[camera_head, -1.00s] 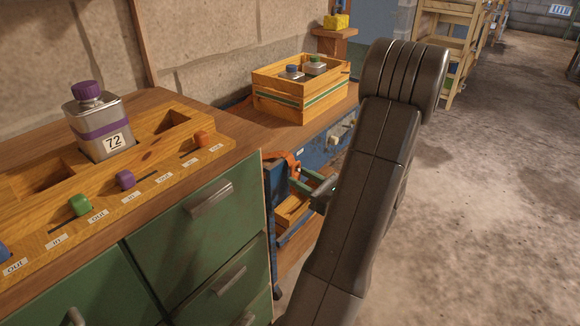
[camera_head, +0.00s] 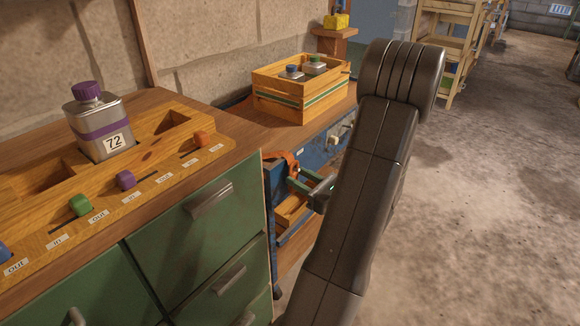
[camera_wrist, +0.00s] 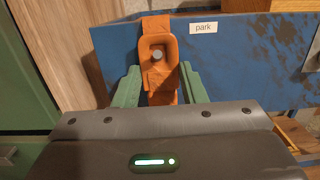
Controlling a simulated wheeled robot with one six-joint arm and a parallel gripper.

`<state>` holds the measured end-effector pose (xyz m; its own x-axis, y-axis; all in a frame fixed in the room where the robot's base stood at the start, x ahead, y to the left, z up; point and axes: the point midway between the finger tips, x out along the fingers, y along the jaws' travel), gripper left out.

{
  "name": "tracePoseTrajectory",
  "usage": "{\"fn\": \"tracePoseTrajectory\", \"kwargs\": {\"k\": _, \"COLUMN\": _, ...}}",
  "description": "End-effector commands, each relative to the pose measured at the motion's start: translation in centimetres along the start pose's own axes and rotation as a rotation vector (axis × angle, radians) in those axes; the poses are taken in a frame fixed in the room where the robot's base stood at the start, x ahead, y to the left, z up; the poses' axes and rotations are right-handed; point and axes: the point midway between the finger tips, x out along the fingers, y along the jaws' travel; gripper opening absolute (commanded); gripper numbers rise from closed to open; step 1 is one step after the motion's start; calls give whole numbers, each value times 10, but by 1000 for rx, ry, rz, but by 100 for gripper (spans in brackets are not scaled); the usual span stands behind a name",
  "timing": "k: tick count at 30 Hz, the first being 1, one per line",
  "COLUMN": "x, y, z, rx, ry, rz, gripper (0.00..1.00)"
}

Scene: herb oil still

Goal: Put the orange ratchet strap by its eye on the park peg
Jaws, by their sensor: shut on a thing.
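The orange ratchet strap (camera_wrist: 158,83) is between the two green fingers of my gripper (camera_wrist: 161,76), which is shut on it. In the wrist view the strap's eye faces me, and the round grey end of the park peg (camera_wrist: 157,54) shows inside the eye opening. How deep the peg sits in the eye cannot be told. The strap also shows in the head view (camera_head: 291,159), small and partly hidden, against the blue panel. My gripper (camera_head: 301,175) is there beside the green cabinet, partly behind my arm.
The blue panel (camera_wrist: 236,55) carries a white "park" label (camera_wrist: 203,27) right of the peg. The green cabinet (camera_head: 190,240) stands close on the left. A wooden crate with bottles (camera_head: 292,104) sits on the bench above. The floor to the right (camera_head: 480,220) is clear.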

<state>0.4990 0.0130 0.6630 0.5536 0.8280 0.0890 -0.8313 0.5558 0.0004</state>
Motion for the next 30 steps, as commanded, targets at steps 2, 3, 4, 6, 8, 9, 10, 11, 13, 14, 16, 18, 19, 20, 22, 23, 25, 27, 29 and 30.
{"fn": "tracePoseTrajectory", "kwargs": {"k": 2, "x": 1, "y": 0, "z": 0, "rx": 0, "ry": 0, "rz": 0, "gripper": 15}}
{"fn": "tracePoseTrajectory", "kwargs": {"k": 3, "x": 1, "y": 0, "z": 0, "rx": 0, "ry": 0, "rz": 0, "gripper": 15}}
{"fn": "tracePoseTrajectory", "kwargs": {"k": 4, "x": 1, "y": 0, "z": 0, "rx": 0, "ry": 0, "rz": 0, "gripper": 15}}
{"fn": "tracePoseTrajectory", "kwargs": {"k": 6, "x": 1, "y": 0, "z": 0, "rx": 0, "ry": 0, "rz": 0, "gripper": 15}}
{"fn": "tracePoseTrajectory", "kwargs": {"k": 8, "x": 1, "y": 0, "z": 0, "rx": 0, "ry": 0, "rz": 0, "gripper": 15}}
{"fn": "tracePoseTrajectory", "kwargs": {"k": 9, "x": 1, "y": 0, "z": 0, "rx": 0, "ry": 0, "rz": 0, "gripper": 15}}
{"fn": "tracePoseTrajectory", "kwargs": {"k": 10, "x": 1, "y": 0, "z": 0, "rx": 0, "ry": 0, "rz": 0, "gripper": 15}}
{"fn": "tracePoseTrajectory", "kwargs": {"k": 11, "x": 1, "y": 0, "z": 0, "rx": 0, "ry": 0, "rz": 0, "gripper": 15}}
{"fn": "tracePoseTrajectory", "kwargs": {"k": 13, "x": 1, "y": 0, "z": 0, "rx": 0, "ry": 0, "rz": 0, "gripper": 15}}
{"fn": "tracePoseTrajectory", "kwargs": {"k": 14, "x": 1, "y": 0, "z": 0, "rx": 0, "ry": 0, "rz": 0, "gripper": 15}}
{"fn": "tracePoseTrajectory", "kwargs": {"k": 16, "x": 2, "y": 0, "z": -1, "rx": 0, "ry": 0, "rz": 0, "gripper": 15}}
{"fn": "tracePoseTrajectory", "kwargs": {"k": 18, "x": 2, "y": 0, "z": -1, "rx": 0, "ry": 0, "rz": 1, "gripper": 15}}
{"fn": "tracePoseTrajectory", "kwargs": {"k": 19, "x": 2, "y": 0, "z": -1, "rx": 0, "ry": 0, "rz": 1, "gripper": 15}}
{"fn": "tracePoseTrajectory", "kwargs": {"k": 20, "x": 3, "y": 0, "z": -1, "rx": 0, "ry": 0, "rz": 1, "gripper": 15}}
{"fn": "tracePoseTrajectory", "kwargs": {"k": 22, "x": 4, "y": 0, "z": -2, "rx": 0, "ry": 0, "rz": 1, "gripper": 15}}
{"fn": "tracePoseTrajectory", "kwargs": {"k": 23, "x": 4, "y": 0, "z": -2, "rx": 0, "ry": 0, "rz": 1, "gripper": 15}}
{"fn": "tracePoseTrajectory", "kwargs": {"k": 25, "x": 5, "y": 0, "z": -2, "rx": 0, "ry": 0, "rz": 1, "gripper": 15}}
{"fn": "tracePoseTrajectory", "kwargs": {"k": 27, "x": 5, "y": 0, "z": -3, "rx": 0, "ry": 0, "rz": 1, "gripper": 15}}
{"fn": "tracePoseTrajectory", "kwargs": {"k": 29, "x": 6, "y": 0, "z": -3, "rx": 0, "ry": 0, "rz": 1, "gripper": 15}}
{"fn": "tracePoseTrajectory", "kwargs": {"k": 30, "x": 6, "y": 0, "z": -4, "rx": 0, "ry": 1, "rz": 1, "gripper": 15}}
